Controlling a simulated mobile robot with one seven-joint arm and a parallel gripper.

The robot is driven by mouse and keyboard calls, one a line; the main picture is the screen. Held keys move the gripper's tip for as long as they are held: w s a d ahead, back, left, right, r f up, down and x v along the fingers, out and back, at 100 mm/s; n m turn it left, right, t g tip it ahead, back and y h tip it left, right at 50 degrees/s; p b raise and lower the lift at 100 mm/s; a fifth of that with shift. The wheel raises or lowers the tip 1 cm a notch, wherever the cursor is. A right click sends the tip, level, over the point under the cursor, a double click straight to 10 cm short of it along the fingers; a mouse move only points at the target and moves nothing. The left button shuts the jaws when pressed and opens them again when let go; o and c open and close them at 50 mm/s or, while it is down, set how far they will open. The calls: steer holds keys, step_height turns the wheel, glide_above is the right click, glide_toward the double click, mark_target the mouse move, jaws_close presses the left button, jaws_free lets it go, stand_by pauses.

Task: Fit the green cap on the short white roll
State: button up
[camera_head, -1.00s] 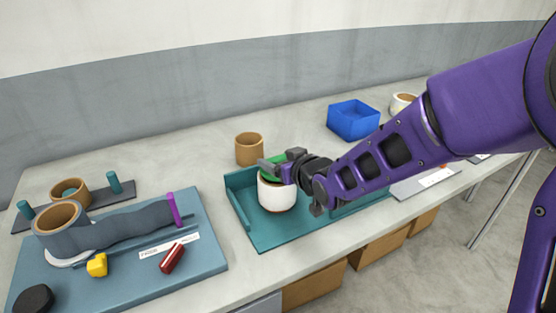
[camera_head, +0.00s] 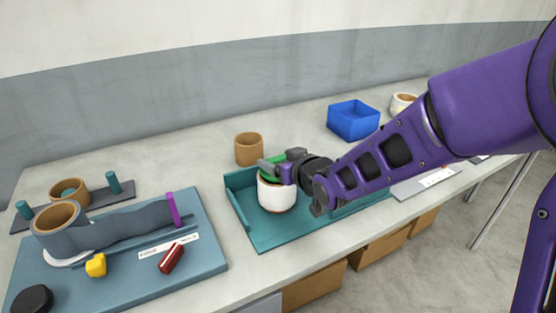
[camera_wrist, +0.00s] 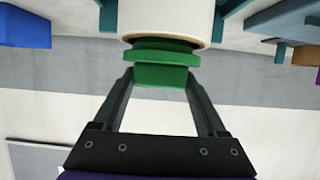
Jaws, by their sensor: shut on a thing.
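The green cap (camera_wrist: 162,74) is between the fingertips of my gripper (camera_wrist: 160,82), which is shut on it. In the wrist view, its narrower part lies against or just at the end of the short white roll (camera_wrist: 165,18); I cannot tell whether it is inside. In the head view, the white roll (camera_head: 276,196) stands upright in the teal tray (camera_head: 262,239). My gripper (camera_head: 272,166) is at the roll's top and covers part of the cap, so only a green edge shows.
A brown roll (camera_head: 249,149) stands behind the tray. A blue bin (camera_head: 353,120) and another pale roll (camera_head: 403,104) are farther right. At left, a blue board (camera_head: 205,258) holds a grey strip, a yellow piece (camera_head: 96,265) and a red piece (camera_head: 171,258).

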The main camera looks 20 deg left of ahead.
steer(key=shift+f+b, duration=0.4)
steer(key=shift+f, duration=0.1)
steer(key=o, duration=1.1)
steer(key=p+v, duration=0.5)
steer(key=v, duration=0.6)
steer(key=shift+p, duration=0.35)
